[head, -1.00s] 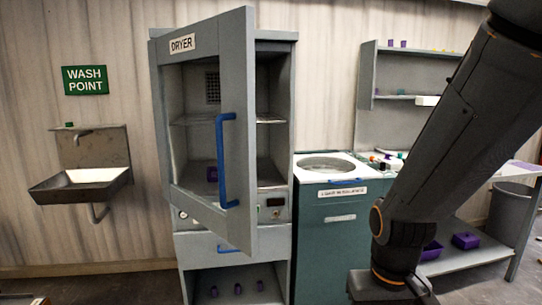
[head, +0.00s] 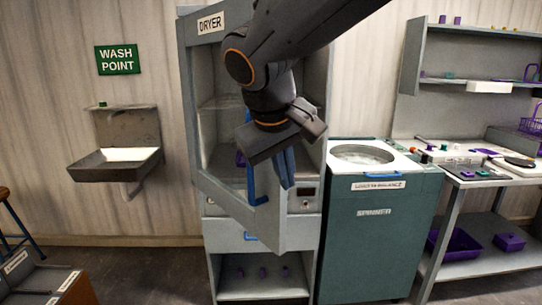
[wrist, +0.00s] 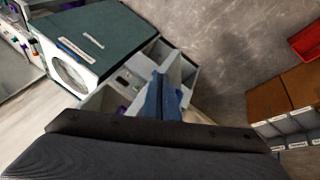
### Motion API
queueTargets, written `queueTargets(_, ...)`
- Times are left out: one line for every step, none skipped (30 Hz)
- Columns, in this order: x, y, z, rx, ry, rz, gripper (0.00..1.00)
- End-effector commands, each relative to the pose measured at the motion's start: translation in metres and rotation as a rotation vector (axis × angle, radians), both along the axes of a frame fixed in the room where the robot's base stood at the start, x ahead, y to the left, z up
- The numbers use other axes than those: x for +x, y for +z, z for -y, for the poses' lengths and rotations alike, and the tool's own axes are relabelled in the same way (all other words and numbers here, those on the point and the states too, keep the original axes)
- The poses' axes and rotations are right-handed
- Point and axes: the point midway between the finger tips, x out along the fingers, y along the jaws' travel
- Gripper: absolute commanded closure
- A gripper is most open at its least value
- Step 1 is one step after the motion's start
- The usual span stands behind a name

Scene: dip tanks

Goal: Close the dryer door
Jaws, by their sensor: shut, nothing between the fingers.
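The grey dryer (head: 308,230) stands against the wall with its windowed door (head: 228,200) ajar, swung out towards me. My arm hides the upper part of the door and handle. My gripper (head: 287,182) points down in front of the dryer opening, just right of the handle in the picture. Its blue fingers are shut and empty, and also show in the wrist view (wrist: 160,98). Whether they touch the door is unclear.
A green spinner (head: 372,240) with a round top opening stands right of the dryer. A bench (head: 488,176) with shelves and purple items is further right. A wash basin (head: 115,165) is on the left wall. Labelled boxes (head: 40,285) and a stool (head: 8,215) are at lower left.

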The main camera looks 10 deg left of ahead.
Motion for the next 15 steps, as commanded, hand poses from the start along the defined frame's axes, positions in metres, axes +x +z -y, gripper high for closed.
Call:
queueTargets(-0.005, 0.022, -0.021, 0.003, 0.037, 0.037, 1.0)
queueTargets(-0.008, 0.033, -0.03, 0.004, 0.05, 0.055, 1.0)
queueTargets(-0.011, 0.045, -0.04, 0.004, 0.066, 0.077, 1.0)
queueTargets(-0.013, 0.053, -0.047, 0.006, 0.076, 0.092, 1.0)
queueTargets(-0.015, 0.059, -0.052, 0.005, 0.084, 0.104, 1.0)
queueTargets(-0.017, 0.067, -0.059, 0.008, 0.093, 0.118, 1.0)
queueTargets(-0.018, 0.072, -0.062, 0.009, 0.097, 0.127, 1.0)
queueTargets(-0.019, 0.075, -0.065, 0.009, 0.101, 0.134, 1.0)
queueTargets(-0.02, 0.077, -0.067, 0.01, 0.105, 0.139, 1.0)
queueTargets(-0.02, 0.078, -0.068, 0.01, 0.106, 0.142, 1.0)
queueTargets(-0.019, 0.078, -0.069, 0.01, 0.106, 0.143, 1.0)
queueTargets(-0.017, 0.076, -0.069, 0.009, 0.106, 0.144, 1.0)
queueTargets(-0.015, 0.074, -0.069, 0.008, 0.106, 0.143, 1.0)
queueTargets(-0.013, 0.071, -0.068, 0.008, 0.106, 0.143, 1.0)
queueTargets(-0.01, 0.066, -0.068, 0.009, 0.105, 0.143, 1.0)
